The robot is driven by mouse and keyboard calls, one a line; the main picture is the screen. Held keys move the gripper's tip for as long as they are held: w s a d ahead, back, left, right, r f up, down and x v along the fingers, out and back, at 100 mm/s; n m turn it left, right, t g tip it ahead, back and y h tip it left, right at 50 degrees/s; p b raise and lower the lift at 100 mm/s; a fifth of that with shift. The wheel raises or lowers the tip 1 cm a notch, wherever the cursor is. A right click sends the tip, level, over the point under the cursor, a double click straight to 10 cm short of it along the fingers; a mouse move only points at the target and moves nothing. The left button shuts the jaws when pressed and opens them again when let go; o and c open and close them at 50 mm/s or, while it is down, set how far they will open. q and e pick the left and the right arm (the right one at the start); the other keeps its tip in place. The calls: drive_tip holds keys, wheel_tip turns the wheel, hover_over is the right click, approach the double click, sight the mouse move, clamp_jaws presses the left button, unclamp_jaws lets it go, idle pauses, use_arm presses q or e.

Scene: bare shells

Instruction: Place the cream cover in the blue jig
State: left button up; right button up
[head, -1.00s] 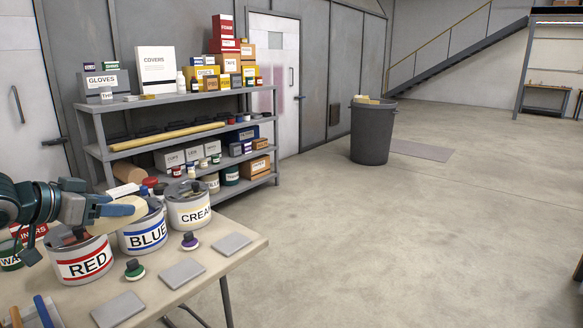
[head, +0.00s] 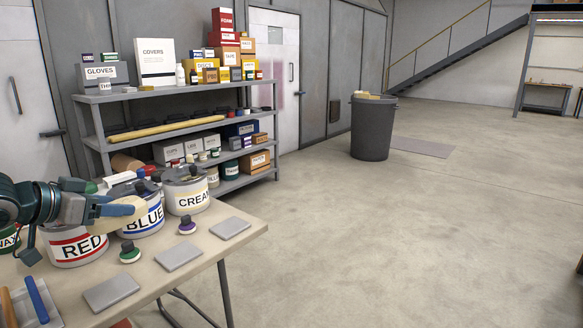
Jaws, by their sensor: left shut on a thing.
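My left gripper (head: 118,208) comes in from the left above the near end of the table. It is shut on the cream cover (head: 131,219), a pale piece that shows partly behind and below the blue-grey fingers. The cover is in the air in front of the tins labelled RED and BLUE. A white tin with a blue band, labelled BLUE (head: 146,220), stands on the table just behind it. I cannot make out a separate blue jig. My right gripper is not in view.
The tins labelled RED (head: 76,249) and CREAM (head: 190,198) stand beside the BLUE one. Several grey plates (head: 179,257) and two dark-knobbed round pieces (head: 130,253) lie on the table (head: 205,250). A loaded shelf (head: 200,94) stands behind.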

sight(113, 222)
use_arm(q)
drive_tip(key=shift+s+d+f, duration=0.1)
drive_tip(key=shift+s+f, duration=0.05)
drive_tip(key=shift+f, duration=0.05)
idle(0.4)
drive_tip(key=shift+s+d+f+g+b, duration=0.1)
drive_tip(key=shift+s+f+g+b, duration=0.25)
drive_tip(key=shift+f, duration=0.4)
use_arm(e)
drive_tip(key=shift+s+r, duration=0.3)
use_arm(q)
drive_tip(key=shift+s+f+b, duration=0.1)
drive_tip(key=shift+f+b, duration=0.25)
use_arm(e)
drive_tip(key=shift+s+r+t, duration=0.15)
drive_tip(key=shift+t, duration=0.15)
use_arm(q)
drive_tip(key=shift+f+b, duration=0.3)
drive_tip(key=shift+b, duration=0.1)
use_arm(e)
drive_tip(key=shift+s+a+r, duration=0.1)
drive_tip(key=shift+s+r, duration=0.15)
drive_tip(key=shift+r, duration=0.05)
use_arm(q)
drive_tip(key=shift+d+b, duration=0.1)
drive_tip(key=shift+b, duration=0.25)
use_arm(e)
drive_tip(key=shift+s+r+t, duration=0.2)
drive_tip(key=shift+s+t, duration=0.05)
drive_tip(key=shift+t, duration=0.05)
